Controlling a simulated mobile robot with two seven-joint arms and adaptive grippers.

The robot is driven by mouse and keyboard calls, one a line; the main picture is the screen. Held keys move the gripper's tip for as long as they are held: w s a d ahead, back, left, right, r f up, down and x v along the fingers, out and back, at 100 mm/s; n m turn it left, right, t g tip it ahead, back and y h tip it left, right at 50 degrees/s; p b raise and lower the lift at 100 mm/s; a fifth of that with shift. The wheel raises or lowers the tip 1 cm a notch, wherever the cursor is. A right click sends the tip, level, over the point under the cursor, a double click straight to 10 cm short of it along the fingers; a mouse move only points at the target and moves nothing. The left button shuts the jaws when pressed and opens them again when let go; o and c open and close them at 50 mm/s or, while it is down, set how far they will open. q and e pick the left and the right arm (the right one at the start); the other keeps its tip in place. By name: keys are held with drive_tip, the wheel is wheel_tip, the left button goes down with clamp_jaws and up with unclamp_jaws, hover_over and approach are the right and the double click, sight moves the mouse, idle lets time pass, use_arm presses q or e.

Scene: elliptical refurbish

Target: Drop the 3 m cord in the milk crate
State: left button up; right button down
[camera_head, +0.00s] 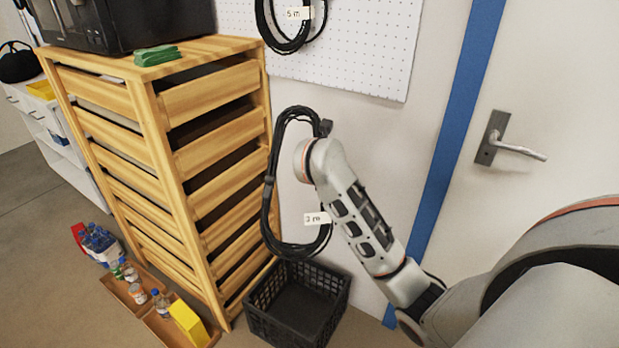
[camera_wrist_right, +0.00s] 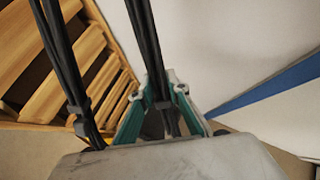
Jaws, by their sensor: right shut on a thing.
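The 3 m cord (camera_head: 267,205) is a coiled black loop with a white "3 m" tag (camera_head: 317,218). It hangs from my right gripper, and in the head view its lower end shows just above the back rim of the crate. In the right wrist view, my right gripper (camera_wrist_right: 160,110) has its green-sided fingers closed around one side of the cord (camera_wrist_right: 146,45). In the head view my wrist hides the fingers. The black milk crate (camera_head: 262,322) stands on the floor, and its visible inside looks empty. My left gripper is out of view.
A wooden drawer unit (camera_head: 215,139) stands close to the left of the cord and crate. A door with a handle (camera_head: 515,149) is at the right. A 5 m cord (camera_head: 266,27) hangs on the white pegboard (camera_head: 375,45). Boxes with bottles (camera_head: 160,300) sit on the floor.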

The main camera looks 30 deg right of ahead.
use_arm(q)
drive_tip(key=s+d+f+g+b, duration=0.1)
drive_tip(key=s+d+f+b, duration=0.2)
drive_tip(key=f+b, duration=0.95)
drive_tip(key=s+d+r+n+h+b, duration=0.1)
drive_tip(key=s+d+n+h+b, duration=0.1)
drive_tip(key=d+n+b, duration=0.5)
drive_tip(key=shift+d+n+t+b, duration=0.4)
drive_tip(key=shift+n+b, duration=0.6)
drive_tip(key=shift+b, duration=0.2)
use_arm(e)
drive_tip(key=w+d+f+m+g, duration=0.1)
drive_tip(key=w+f+m+g, duration=0.1)
drive_tip(key=f, duration=3.3)
drive_tip(key=w+d+f+m+g+h, duration=0.1)
drive_tip(key=w+d+f+m+g, duration=0.1)
drive_tip(key=f, duration=3.3)
drive_tip(key=shift+w+m, duration=0.45)
drive_tip(key=shift+m, duration=0.15)
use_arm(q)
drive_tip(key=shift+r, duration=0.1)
use_arm(e)
drive_tip(key=shift+f, duration=0.1)
